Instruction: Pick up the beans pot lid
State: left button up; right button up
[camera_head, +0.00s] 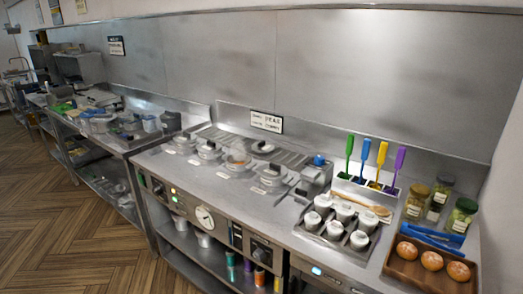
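Several round pots with pale lids are sunk into the steel range counter in the middle of the view. One lid (272,178) is at the front right of this group. Another lid (208,151) is left of centre, and a further one (184,142) is at the left end. A brownish round pot top (237,162) lies between them, and a dark-topped one (262,148) is at the back. I cannot tell which is the beans pot lid; the labels are too small to read. Neither of my grippers is in view.
A tray of white-lidded jars (338,222) stands right of the pots. Coloured utensils (365,158) stand behind it. A wooden tray (424,278) holds orange round items beside glass jars (461,214). A sign (266,122) is at the back. Open floor (70,225) lies at left.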

aim_at(263, 146)
jog(key=i+j, duration=0.1)
jog(key=j, duration=0.3)
jog(key=i+j, duration=0.15)
jog(key=j, duration=0.25)
jog(key=i+j, duration=0.1)
jog(key=j, duration=0.3)
jog(key=i+j, duration=0.15)
jog(key=j, duration=0.25)
jog(key=i+j, duration=0.1)
jog(key=j, duration=0.3)
jog(key=u, duration=0.05)
